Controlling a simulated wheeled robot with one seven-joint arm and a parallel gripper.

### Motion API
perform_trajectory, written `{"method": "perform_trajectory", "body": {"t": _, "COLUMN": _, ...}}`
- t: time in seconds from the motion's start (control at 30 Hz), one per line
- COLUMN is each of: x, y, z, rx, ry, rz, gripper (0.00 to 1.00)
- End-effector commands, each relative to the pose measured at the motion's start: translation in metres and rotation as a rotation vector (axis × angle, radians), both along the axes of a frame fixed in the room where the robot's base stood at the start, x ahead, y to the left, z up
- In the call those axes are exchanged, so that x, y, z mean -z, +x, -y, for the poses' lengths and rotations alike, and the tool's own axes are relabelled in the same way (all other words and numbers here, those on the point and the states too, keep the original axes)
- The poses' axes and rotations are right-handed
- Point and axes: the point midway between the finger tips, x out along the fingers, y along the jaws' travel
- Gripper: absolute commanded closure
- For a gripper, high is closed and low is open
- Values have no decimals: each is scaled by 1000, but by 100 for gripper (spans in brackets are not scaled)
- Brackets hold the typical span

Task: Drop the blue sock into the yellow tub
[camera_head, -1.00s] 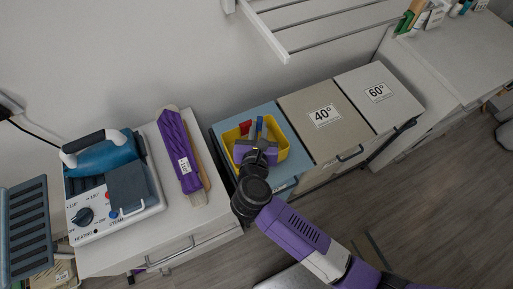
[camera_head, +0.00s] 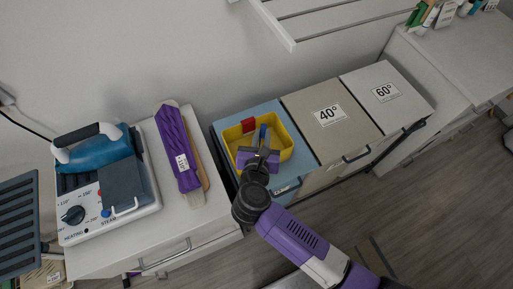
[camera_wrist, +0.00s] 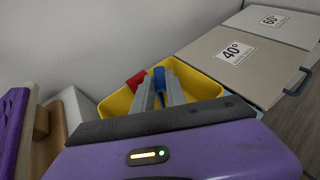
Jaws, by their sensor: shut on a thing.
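The yellow tub (camera_head: 286,150) stands open on the blue-topped bin; it also shows in the wrist view (camera_wrist: 203,84). My gripper (camera_head: 261,141) is over the tub, its fingers pointing into the tub's outline. In the wrist view my gripper (camera_wrist: 160,86) is shut on the blue sock (camera_wrist: 159,78), a narrow blue strip between the two grey fingers. The sock also shows in the head view (camera_head: 263,131). A red item (camera_head: 248,125) is at the tub's back left. I cannot tell whether the sock touches the tub floor.
Bins marked 40° (camera_head: 330,114) and 60° (camera_head: 386,92) stand to the right. A folded purple item (camera_head: 177,147) and a blue iron (camera_head: 97,158) are on the cabinet to the left. A white rack (camera_head: 345,20) hangs above at the back.

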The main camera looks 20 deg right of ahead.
Motion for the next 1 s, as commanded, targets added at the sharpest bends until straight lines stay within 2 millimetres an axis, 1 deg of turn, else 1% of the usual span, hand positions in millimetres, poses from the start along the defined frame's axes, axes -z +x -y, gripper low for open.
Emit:
{"method": "perform_trajectory", "body": {"t": 0.1, "x": -1, "y": 0, "z": 0, "rx": 0, "ry": 0, "rz": 0, "gripper": 100}}
{"method": "perform_trajectory", "body": {"t": 0.13, "x": -1, "y": 0, "z": 0, "rx": 0, "ry": 0, "rz": 0, "gripper": 80}}
{"method": "perform_trajectory", "body": {"t": 0.23, "x": -1, "y": 0, "z": 0, "rx": 0, "ry": 0, "rz": 0, "gripper": 60}}
{"method": "perform_trajectory", "body": {"t": 0.27, "x": -1, "y": 0, "z": 0, "rx": 0, "ry": 0, "rz": 0, "gripper": 58}}
{"method": "perform_trajectory", "body": {"t": 0.53, "x": -1, "y": 0, "z": 0, "rx": 0, "ry": 0, "rz": 0, "gripper": 58}}
{"method": "perform_trajectory", "body": {"t": 0.63, "x": -2, "y": -4, "z": -3, "rx": -1, "ry": 0, "rz": 0, "gripper": 58}}
{"method": "perform_trajectory", "body": {"t": 0.73, "x": -6, "y": -13, "z": -9, "rx": -2, "ry": -1, "rz": 1, "gripper": 58}}
{"method": "perform_trajectory", "body": {"t": 1.0, "x": -23, "y": -47, "z": -30, "rx": -1, "ry": 0, "rz": 1, "gripper": 58}}
